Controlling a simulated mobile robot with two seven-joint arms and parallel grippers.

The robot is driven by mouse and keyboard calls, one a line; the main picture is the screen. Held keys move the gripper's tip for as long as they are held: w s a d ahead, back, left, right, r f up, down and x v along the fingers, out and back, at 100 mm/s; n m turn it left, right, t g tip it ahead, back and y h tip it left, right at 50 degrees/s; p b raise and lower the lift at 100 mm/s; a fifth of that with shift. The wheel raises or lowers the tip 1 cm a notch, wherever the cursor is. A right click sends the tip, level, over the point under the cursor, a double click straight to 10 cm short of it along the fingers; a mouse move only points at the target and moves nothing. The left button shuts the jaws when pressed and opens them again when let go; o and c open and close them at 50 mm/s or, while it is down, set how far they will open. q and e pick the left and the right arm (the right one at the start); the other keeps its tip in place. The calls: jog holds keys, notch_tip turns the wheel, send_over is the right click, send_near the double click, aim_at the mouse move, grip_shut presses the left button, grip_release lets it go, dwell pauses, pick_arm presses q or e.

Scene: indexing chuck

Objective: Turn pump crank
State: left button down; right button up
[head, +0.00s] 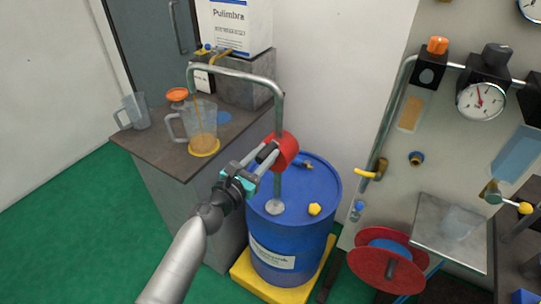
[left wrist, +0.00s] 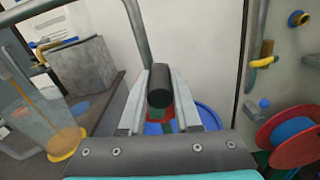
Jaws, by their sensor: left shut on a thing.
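The red pump (head: 287,148) sits on a metal pipe above the blue drum (head: 318,192). My left gripper (head: 267,157) comes from the lower left and is shut on the black crank handle (head: 264,151) at the pump's near side. In the left wrist view the handle (left wrist: 159,86) is a dark cylinder between the two grey fingers. The crank arm behind it is mostly hidden. The pump's curved pipe (head: 236,74) ends over a clear jug (head: 203,127), which holds some amber liquid on a yellow disc. My right gripper is not in view.
The jug stands on a dark-topped cabinet (head: 150,150) with another clear jug (head: 135,112) and an orange funnel (head: 177,95). A panel with a gauge (head: 481,101) and a red hose reel (head: 390,262) stand at the right. Green floor (head: 80,230) is clear at the left.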

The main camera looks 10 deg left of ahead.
pick_arm(q)
jog(key=shift+w+a+r+n, duration=0.2)
jog(key=shift+a+n, duration=0.3)
jog(key=shift+n, duration=0.1)
jog(key=c, duration=0.6)
grip_release()
jog(key=shift+f, duration=0.1)
jog(key=shift+s+a, duration=0.2)
jog(key=shift+s, duration=0.35)
jog(key=b+v, duration=0.1)
jog(key=v, duration=1.3)
